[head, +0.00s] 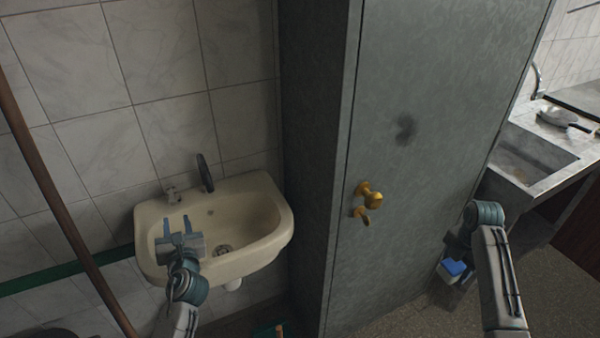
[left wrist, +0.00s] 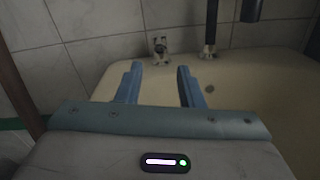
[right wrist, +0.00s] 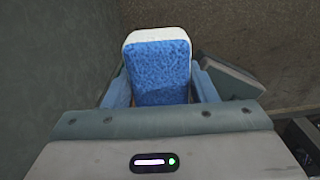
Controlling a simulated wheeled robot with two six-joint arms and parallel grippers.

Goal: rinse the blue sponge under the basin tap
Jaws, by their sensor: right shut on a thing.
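The blue sponge (head: 453,267) has a white layer and shows large in the right wrist view (right wrist: 158,75). My right gripper (head: 449,272) is shut on it, low beside the grey cabinet and far right of the basin. The cream basin (head: 265,205) hangs on the tiled wall at left. Its dark tap (head: 205,173) stands at the back rim, also in the left wrist view (left wrist: 209,35). A small metal fitting (head: 171,193) is left of the tap. My left gripper (head: 177,221) is open and empty above the basin's left side, its fingers pointing toward the fitting (left wrist: 160,47).
A tall grey cabinet (head: 420,150) with brass knobs (head: 369,199) stands between the basin and my right arm. A brown pole (head: 50,185) leans at the left. A counter sink (head: 525,160) and a pan (head: 560,117) are at the right. A grey flat thing (right wrist: 228,77) lies beyond the sponge.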

